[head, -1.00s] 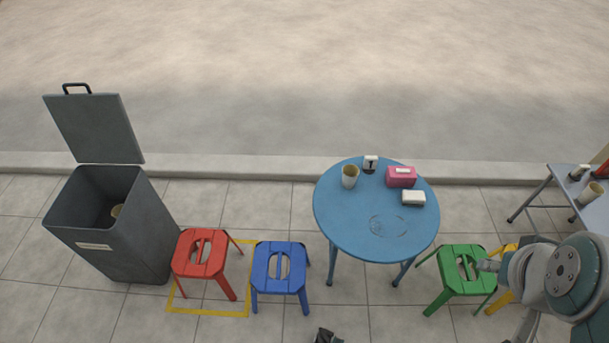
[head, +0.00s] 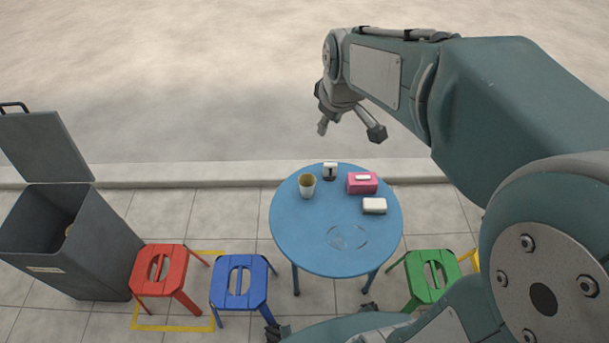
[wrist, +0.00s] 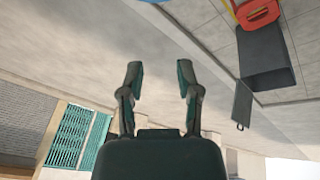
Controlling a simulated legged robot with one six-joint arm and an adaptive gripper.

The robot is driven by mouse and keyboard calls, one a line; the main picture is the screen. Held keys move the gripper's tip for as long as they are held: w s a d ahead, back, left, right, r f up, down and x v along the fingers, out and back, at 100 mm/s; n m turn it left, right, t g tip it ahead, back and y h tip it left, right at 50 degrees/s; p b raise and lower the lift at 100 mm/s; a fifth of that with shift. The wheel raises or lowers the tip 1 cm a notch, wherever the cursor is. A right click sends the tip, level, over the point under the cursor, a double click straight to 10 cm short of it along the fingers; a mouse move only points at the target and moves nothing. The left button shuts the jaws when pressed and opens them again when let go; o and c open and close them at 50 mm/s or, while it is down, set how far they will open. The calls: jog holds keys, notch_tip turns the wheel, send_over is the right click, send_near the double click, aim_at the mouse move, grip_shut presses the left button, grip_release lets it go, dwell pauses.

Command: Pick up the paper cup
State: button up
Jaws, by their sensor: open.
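A paper cup (head: 307,186) stands upright on the left side of the round blue table (head: 318,262) in the head view. My gripper (head: 349,131) is open and empty in the air above the far side of the table, apart from the cup. In the wrist view, my gripper (wrist: 160,75) shows two spread fingers with nothing between them. The cup does not show in the wrist view.
An open grey bin (head: 75,245) is at left.

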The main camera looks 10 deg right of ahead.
jog(key=w+f+n+g, duration=0.2)
jog(key=w+f+n, duration=0.5)
jog(key=w+f, duration=1.1)
jog(key=w+f+n, duration=0.1)
jog(key=f+n, duration=0.1)
jog(key=f, duration=0.8)
jog(key=w+d+f+n, duration=0.1)
jog(key=w+f+n, duration=0.1)
jog(key=f, duration=0.9)
jog(key=w+f+n+g, duration=0.1)
jog(key=w+f+n, duration=0.1)
jog(key=f, duration=0.9)
jog(key=shift+d+n, duration=0.25)
jog(key=shift+n, duration=0.25)
send_over(310, 197)
jog(key=shift+s+f, duration=0.15)
jog(key=shift+f, duration=2.45)
grip_shut()
